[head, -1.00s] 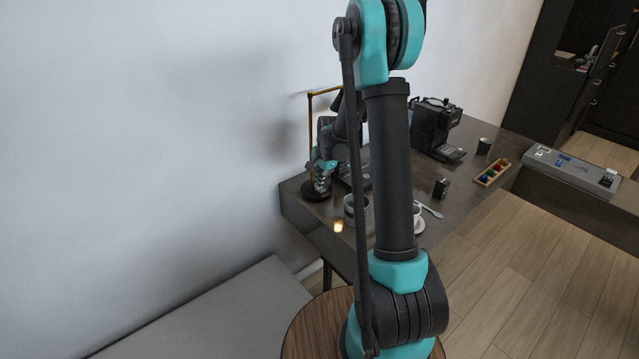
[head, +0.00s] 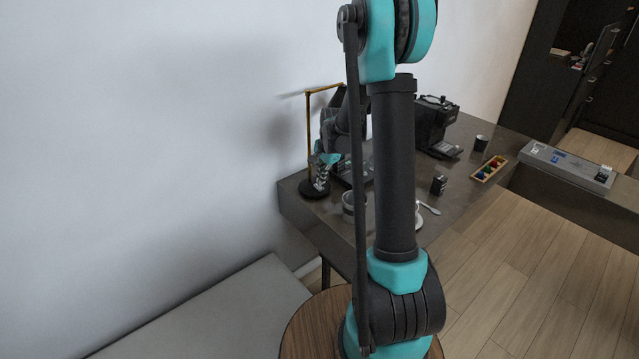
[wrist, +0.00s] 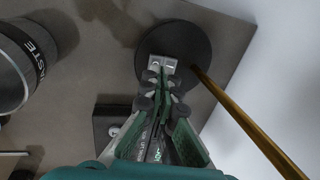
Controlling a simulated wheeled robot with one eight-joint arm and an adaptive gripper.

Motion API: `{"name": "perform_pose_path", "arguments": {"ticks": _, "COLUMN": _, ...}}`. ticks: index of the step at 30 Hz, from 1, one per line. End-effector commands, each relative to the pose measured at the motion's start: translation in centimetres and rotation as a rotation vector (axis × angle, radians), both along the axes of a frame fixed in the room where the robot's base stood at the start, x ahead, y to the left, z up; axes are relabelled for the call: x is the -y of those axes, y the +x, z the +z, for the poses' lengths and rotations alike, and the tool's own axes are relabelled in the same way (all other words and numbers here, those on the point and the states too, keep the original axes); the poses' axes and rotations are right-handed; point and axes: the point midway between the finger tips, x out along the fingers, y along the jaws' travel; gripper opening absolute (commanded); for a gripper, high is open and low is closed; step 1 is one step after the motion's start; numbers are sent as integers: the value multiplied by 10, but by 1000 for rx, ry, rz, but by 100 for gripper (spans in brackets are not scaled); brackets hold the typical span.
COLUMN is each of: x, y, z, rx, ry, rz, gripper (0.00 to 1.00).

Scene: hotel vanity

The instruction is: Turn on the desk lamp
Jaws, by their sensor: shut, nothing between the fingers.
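The desk lamp has a thin gold pole (head: 309,130) on a round black base (head: 313,193) at the desk's left corner. Its upper arm runs right and its head is mostly hidden behind my arm. In the wrist view, the black base (wrist: 190,42) has a small silver switch plate (wrist: 162,63), and the gold pole (wrist: 245,118) rises to the right. My gripper (wrist: 160,84) is shut and empty, its fingertips over the base at the plate's near edge. I cannot tell whether they touch. In the head view, my gripper (head: 321,180) is just above the base.
A grey container (head: 349,203) stands close by; in the wrist view its band (wrist: 35,55) reads "TASTE". A dark box (wrist: 112,122) lies left of my fingers. A coffee machine (head: 434,125), black cup (head: 480,143) and wooden tray (head: 489,168) stand farther right. The wall is close behind.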

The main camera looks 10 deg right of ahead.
Motion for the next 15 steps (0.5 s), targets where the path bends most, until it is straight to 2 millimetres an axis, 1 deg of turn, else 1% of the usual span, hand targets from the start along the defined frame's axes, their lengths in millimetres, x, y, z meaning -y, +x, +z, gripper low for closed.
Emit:
{"name": "perform_pose_path", "arguments": {"ticks": 1, "x": 4, "y": -1, "z": 11, "rx": 0, "ry": 0, "rz": -1, "gripper": 0}}
{"name": "perform_pose_path", "arguments": {"ticks": 6, "x": 9, "y": -9, "z": 42, "rx": 0, "ry": 0, "rz": 0, "gripper": 0}}
{"name": "perform_pose_path", "arguments": {"ticks": 12, "x": 14, "y": -18, "z": 78, "rx": 0, "ry": 0, "rz": 0, "gripper": 0}}
{"name": "perform_pose_path", "arguments": {"ticks": 15, "x": 17, "y": -21, "z": 91, "rx": 0, "ry": 0, "rz": 0, "gripper": 0}}
